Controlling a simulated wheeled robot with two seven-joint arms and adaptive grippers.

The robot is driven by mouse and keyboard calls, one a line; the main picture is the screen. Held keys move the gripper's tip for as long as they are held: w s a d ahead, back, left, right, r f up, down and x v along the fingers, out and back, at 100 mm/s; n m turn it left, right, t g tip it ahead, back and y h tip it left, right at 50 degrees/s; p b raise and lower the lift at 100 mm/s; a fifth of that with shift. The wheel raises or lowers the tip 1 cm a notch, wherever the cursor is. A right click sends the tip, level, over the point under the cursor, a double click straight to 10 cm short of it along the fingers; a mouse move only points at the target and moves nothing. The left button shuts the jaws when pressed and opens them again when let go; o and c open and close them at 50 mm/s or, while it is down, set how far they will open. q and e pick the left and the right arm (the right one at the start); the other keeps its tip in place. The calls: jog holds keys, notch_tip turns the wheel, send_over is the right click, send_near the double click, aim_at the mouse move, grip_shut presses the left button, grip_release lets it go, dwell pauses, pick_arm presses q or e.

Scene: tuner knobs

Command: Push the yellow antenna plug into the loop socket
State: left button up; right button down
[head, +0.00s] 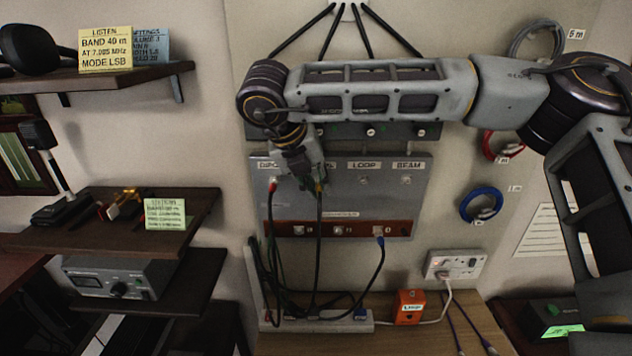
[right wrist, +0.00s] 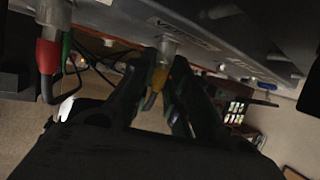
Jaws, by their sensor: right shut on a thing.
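My right gripper (head: 316,184) reaches down to the grey socket panel (head: 345,200). Its fingers (right wrist: 168,92) are shut on the yellow antenna plug (right wrist: 160,78), which also shows in the head view (head: 318,187) with its dark cable hanging down. In the right wrist view a silver connector (right wrist: 167,50) is at the plug's panel end; I cannot tell how deep the plug sits. The loop socket (head: 364,180), under the LOOP label (head: 364,165), is bare, one place right of the gripper in the head view. My left gripper is not in view.
A red plug (head: 272,186) sits in the panel left of the gripper. The BEAM socket (head: 406,180) is bare. A blue plug (head: 378,239) is in the lower brown strip (head: 340,227).

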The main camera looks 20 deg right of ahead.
jog(key=shift+s, duration=0.15)
jog(key=shift+s+a+b, duration=0.1)
jog(key=shift+s+b, duration=0.05)
jog(key=shift+b, duration=0.15)
jog(key=shift+s, duration=0.35)
jog(key=shift+s+a+b, duration=0.25)
jog(key=shift+s+b, duration=0.35)
jog(key=shift+s, duration=0.05)
jog(key=shift+s+a+b, duration=0.2)
jog(key=shift+s+b, duration=0.35)
jog(key=shift+s, duration=0.1)
dwell(0.4)
dwell(0.3)
